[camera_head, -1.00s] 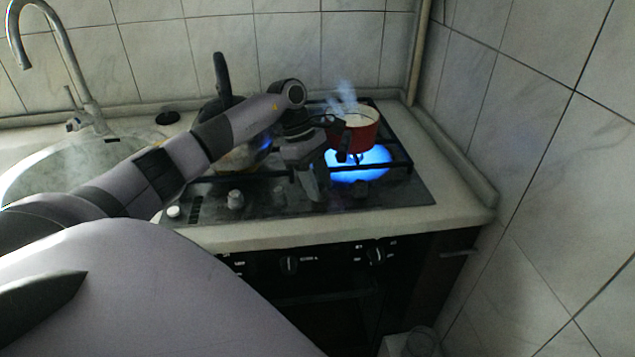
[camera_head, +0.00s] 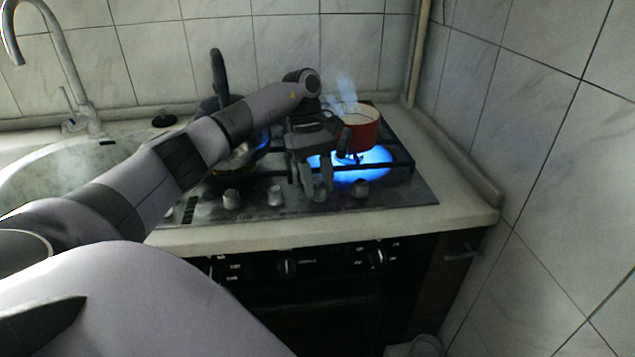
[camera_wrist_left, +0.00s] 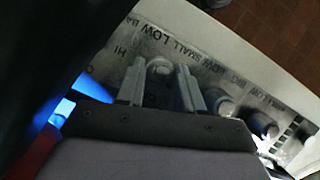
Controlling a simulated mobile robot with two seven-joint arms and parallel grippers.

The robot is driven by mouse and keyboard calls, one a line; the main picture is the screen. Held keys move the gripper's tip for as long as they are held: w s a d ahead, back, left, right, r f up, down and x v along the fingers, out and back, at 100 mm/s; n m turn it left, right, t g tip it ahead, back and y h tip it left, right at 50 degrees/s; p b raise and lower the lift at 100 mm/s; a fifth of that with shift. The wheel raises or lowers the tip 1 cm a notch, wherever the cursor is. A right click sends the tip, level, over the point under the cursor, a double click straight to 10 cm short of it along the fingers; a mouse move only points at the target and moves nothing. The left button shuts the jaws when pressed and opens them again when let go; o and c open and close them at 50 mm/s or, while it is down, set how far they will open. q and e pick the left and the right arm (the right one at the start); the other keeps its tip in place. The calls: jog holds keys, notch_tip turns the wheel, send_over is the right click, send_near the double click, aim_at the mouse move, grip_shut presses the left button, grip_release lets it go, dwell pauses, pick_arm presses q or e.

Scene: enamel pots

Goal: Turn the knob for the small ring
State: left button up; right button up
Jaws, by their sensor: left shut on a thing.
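The black hob carries a row of pale knobs along its front edge. My left gripper (camera_head: 317,184) reaches down over the third knob from the left (camera_head: 320,194). In the left wrist view the gripper (camera_wrist_left: 160,85) has its two fingers on either side of this knob (camera_wrist_left: 159,66), shut on it. The printed word SMALL shows on the panel by it. A blue flame (camera_head: 376,163) burns under the red pot (camera_head: 362,130) at the right, and steam rises from the pot. My right gripper is not in view.
A pan (camera_head: 240,157) sits on the left burner, partly behind my arm. The sink (camera_head: 60,170) is at left; a tiled wall bounds the right.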

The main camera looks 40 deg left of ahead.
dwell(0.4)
pick_arm(q)
jog(key=o, duration=1)
jog(key=shift+r, duration=0.15)
jog(key=v, duration=0.7)
